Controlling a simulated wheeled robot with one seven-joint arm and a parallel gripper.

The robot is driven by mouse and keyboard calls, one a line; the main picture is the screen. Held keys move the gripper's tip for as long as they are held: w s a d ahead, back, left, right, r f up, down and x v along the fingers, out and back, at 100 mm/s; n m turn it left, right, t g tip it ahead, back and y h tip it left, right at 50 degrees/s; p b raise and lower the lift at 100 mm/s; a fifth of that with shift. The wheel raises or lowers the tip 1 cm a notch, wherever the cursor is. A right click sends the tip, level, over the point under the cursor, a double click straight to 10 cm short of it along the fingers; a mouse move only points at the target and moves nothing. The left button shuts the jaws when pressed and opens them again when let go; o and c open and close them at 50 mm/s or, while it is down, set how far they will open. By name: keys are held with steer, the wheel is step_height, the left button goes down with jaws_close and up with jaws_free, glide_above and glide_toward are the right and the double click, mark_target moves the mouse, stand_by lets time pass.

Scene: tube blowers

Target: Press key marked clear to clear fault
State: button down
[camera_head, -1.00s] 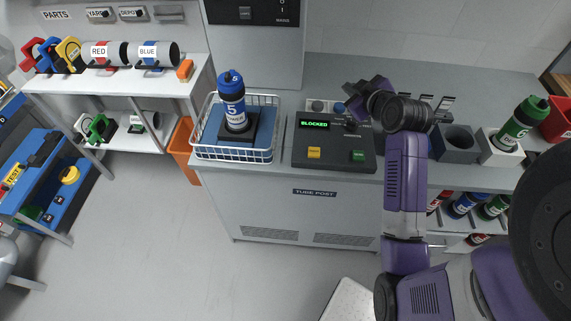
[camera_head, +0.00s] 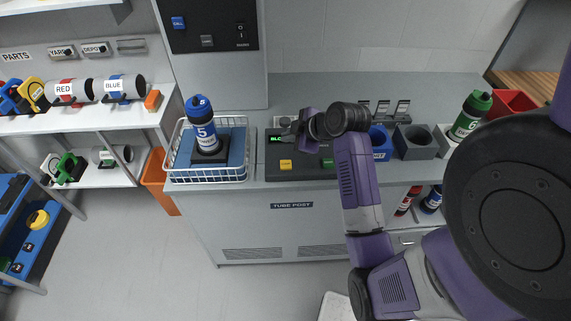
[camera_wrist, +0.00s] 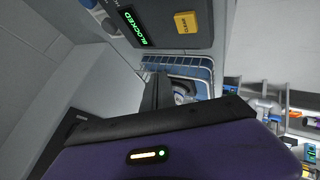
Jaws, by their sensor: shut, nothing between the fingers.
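The dark console (camera_head: 298,171) stands on the tube post counter, with a yellow key (camera_head: 286,164) and a green key (camera_head: 327,163) on its front. In the wrist view the yellow key (camera_wrist: 186,22) reads CLEAR. Beside it the green-lit display (camera_wrist: 133,26) reads BLOCKED. In the head view my arm hides part of the display (camera_head: 276,139). My gripper (camera_head: 296,127) is above the back of the console, apart from the yellow key. In the wrist view its dark fingers (camera_wrist: 156,92) are shut and empty. The green key's lettering is too small to read.
A white wire basket (camera_head: 208,178) holding a blue tube marked 5 (camera_head: 203,124) stands close left of the console. A blue holder (camera_head: 380,143), a grey holder (camera_head: 415,142) and a green tube (camera_head: 470,116) stand to the right.

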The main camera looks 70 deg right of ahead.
mark_target(288, 166)
steer(key=shift+f+b, duration=3.1)
steer(key=shift+f, duration=1.25)
steer(key=shift+f, duration=0.45)
steer(key=shift+f+b, duration=0.4)
steer(key=shift+b, duration=0.05)
steer(key=shift+r+p, duration=0.8)
steer(key=shift+r, duration=0.05)
step_height(288, 166, up, 5)
steer(key=p, duration=0.4)
steer(key=shift+r+p, duration=0.1)
steer(key=shift+p, duration=0.2)
